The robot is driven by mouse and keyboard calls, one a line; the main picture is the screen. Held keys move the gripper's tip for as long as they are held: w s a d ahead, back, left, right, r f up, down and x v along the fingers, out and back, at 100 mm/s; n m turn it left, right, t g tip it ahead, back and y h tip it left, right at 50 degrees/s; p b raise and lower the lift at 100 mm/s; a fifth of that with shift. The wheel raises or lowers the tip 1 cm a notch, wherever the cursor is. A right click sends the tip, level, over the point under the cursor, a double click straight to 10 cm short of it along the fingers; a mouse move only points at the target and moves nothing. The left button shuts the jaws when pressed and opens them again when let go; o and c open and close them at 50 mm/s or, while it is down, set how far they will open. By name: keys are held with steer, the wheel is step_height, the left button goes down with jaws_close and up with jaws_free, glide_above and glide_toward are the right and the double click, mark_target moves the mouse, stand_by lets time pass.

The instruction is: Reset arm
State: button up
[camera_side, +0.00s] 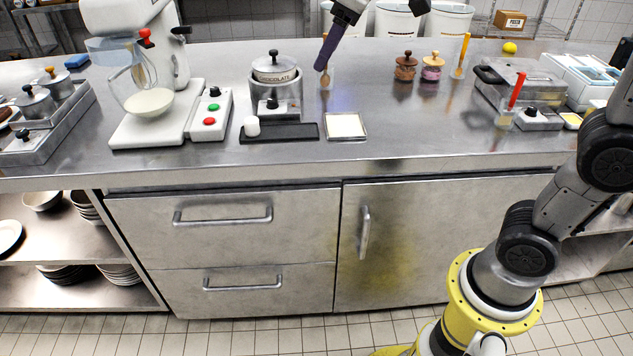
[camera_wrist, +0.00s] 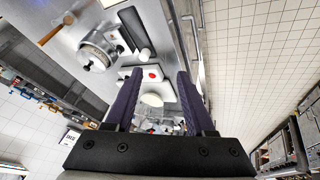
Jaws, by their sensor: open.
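My gripper (camera_side: 322,66) is raised over the back of the steel counter (camera_side: 420,135), to the right of the lidded chocolate pot (camera_side: 275,72). Its purple fingers point down and slightly left in the side view. In the wrist view, my gripper (camera_wrist: 158,72) has its two fingers wide apart, with nothing held between them. The chocolate pot also shows in the wrist view (camera_wrist: 95,52), beyond the left finger. In the side view the fingers overlap, so the gap is hidden there.
A mixer (camera_side: 150,130) with a glass bowl and a button box (camera_side: 210,115) stand at left. A black tray (camera_side: 290,132) and a white square pan (camera_side: 346,126) lie in front. Two small jars (camera_side: 405,68) and a lidded container (camera_side: 505,85) are at right. The counter's front middle is clear.

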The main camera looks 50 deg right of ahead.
steer(key=s+d+f+m, duration=0.1)
steer(key=s+f, duration=0.1)
steer(key=s, duration=0.6)
steer(key=s+d+f+m, duration=0.1)
steer(key=s+d+f, duration=0.1)
steer(key=s, duration=0.5)
steer(key=s+f+m, duration=0.2)
steer(key=s+f, duration=0.5)
steer(key=f, duration=0.1)
steer(key=shift+a+f+y, duration=0.2)
steer(key=shift+a+y, duration=0.1)
steer(key=shift+a, duration=0.1)
